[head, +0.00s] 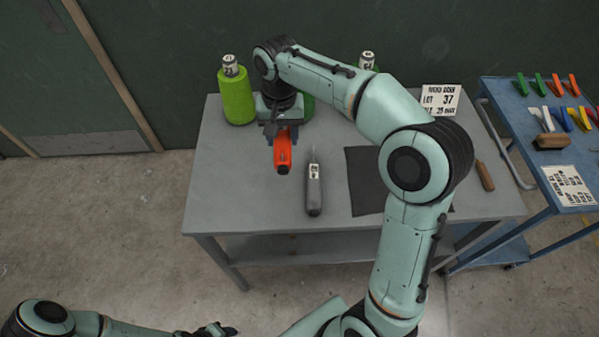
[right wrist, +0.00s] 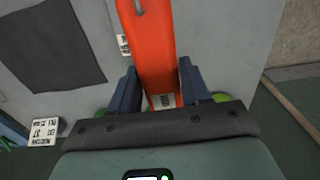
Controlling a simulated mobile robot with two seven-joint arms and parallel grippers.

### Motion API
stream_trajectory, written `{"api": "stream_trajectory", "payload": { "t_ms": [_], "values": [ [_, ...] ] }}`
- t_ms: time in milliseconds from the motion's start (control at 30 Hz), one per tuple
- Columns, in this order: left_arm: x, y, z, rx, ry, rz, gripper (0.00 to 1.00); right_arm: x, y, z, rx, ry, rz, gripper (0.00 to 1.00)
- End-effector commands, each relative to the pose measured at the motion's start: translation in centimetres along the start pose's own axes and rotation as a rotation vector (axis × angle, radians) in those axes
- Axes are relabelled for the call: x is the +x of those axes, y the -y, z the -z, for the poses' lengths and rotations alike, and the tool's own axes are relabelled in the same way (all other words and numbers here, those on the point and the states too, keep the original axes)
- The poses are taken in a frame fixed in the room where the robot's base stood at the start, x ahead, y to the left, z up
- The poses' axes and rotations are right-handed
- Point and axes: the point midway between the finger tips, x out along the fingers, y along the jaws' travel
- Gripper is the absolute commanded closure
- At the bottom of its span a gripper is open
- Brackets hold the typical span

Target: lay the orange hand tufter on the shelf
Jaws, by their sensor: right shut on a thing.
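The orange hand tufter (head: 283,157) is held over the left part of the grey table (head: 235,190), its free end pointing towards the front edge. My right gripper (head: 282,131) is shut on it; in the right wrist view the blue fingers stand on both sides of the orange body (right wrist: 147,45). I cannot tell the exact height of the tufter above the tabletop. The shelf (head: 305,245) is the grey board under the tabletop, and the tabletop hides most of it. My left gripper (head: 215,330) is at the bottom edge, low and away from the table; its jaws are unclear.
A grey tool (head: 314,195) with a thin spike lies right of the tufter. A dark mat (head: 364,185), a wooden-handled tool (head: 485,176) and a lot card (head: 440,99) are further right. A blue cart (head: 545,165) stands at the right.

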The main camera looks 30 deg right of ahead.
Motion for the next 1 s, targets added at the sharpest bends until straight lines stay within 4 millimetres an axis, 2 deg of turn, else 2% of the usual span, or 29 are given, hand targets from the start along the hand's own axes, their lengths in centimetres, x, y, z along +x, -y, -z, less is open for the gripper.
{"api": "stream_trajectory", "payload": {
  "t_ms": [33, 100, 300, 400, 667, 900, 1000],
  "values": [
    [0.6, 0.4, -0.5, -0.002, 0.006, 0.002, 0.57, 1.7, -0.2, -0.2, 0.0, 0.006, -0.004, 1.0],
    [1.0, 0.6, -0.8, -0.004, 0.01, 0.004, 0.57, 3.6, -0.2, -0.2, 0.001, 0.008, -0.005, 1.0],
    [1.9, 1.1, -1.4, -0.006, 0.018, 0.006, 0.57, 8.7, -0.2, -0.2, 0.001, 0.007, -0.005, 1.0],
    [2.1, 1.3, -1.5, -0.007, 0.02, 0.007, 0.57, 10.7, -0.1, -0.2, 0.0, 0.005, -0.003, 1.0],
    [2.3, 1.4, -1.6, -0.007, 0.021, 0.007, 0.57, 12.9, -0.1, -0.1, 0.001, 0.003, -0.001, 1.0],
    [2.7, 1.6, -1.9, -0.008, 0.024, 0.008, 0.57, 16.9, -0.1, -0.1, 0.0, 0.005, -0.003, 1.0],
    [2.7, 1.6, -1.9, -0.008, 0.025, 0.008, 0.57, 17.9, -0.1, -0.1, 0.0, 0.002, -0.001, 1.0]
  ]
}}
